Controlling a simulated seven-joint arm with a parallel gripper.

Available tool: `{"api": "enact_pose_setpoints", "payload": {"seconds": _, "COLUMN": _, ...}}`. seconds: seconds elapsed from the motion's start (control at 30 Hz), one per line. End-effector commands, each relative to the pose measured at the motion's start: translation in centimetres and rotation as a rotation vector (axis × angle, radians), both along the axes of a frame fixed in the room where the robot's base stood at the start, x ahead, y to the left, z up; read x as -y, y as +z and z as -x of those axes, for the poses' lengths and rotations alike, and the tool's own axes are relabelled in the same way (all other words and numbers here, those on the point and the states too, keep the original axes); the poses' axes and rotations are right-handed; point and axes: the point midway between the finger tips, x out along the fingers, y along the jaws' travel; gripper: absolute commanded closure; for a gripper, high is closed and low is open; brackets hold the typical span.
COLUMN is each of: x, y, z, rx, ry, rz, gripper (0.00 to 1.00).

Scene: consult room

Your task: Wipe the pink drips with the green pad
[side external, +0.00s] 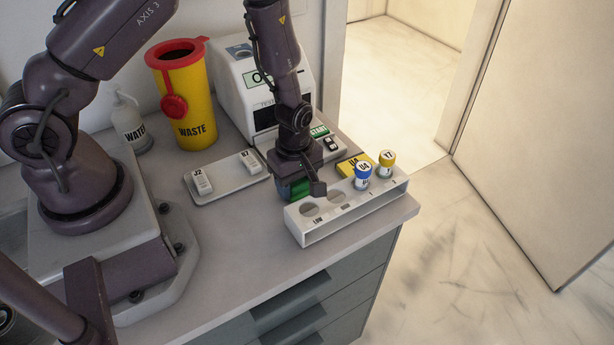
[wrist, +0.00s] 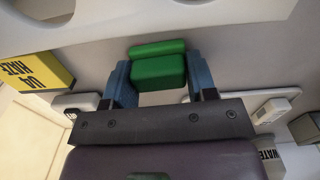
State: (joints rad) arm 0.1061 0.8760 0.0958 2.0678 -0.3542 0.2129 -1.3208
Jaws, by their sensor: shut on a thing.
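My gripper (side external: 304,184) is shut on the green pad (side external: 293,191), low over the counter just behind the left end of the white rack. In the wrist view the green pad (wrist: 158,68) sits between the two blue-grey fingers of my gripper (wrist: 158,77). I cannot tell whether the pad touches the counter.
The white rack (side external: 347,217) stands near the counter's front edge. It holds a blue-capped vial (side external: 362,177) and a yellow-capped vial (side external: 385,164). A yellow box (side external: 352,164), a tester (side external: 262,85), a tray (side external: 222,185), a waste bin (side external: 184,100) and a water bottle (side external: 129,125) stand behind.

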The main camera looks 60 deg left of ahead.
Motion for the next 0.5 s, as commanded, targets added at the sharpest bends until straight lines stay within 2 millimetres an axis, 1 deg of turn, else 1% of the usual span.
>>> {"api": "enact_pose_setpoints", "payload": {"seconds": 0.13, "x": 0.0, "y": 0.0, "z": 1.4, "rx": -0.002, "ry": 0.0, "rz": 0.0, "gripper": 0.7}}
{"api": "enact_pose_setpoints", "payload": {"seconds": 0.2, "x": 0.0, "y": 0.5, "z": 1.2, "rx": 0.002, "ry": -0.001, "rz": -0.002, "gripper": 0.7}}
{"api": "enact_pose_setpoints", "payload": {"seconds": 0.27, "x": 0.1, "y": 2.2, "z": 1.1, "rx": 0.007, "ry": -0.002, "rz": 0.0, "gripper": 0.7}}
{"api": "enact_pose_setpoints", "payload": {"seconds": 0.5, "x": 0.0, "y": 4.3, "z": 1.2, "rx": 0.003, "ry": -0.001, "rz": 0.0, "gripper": 0.7}}
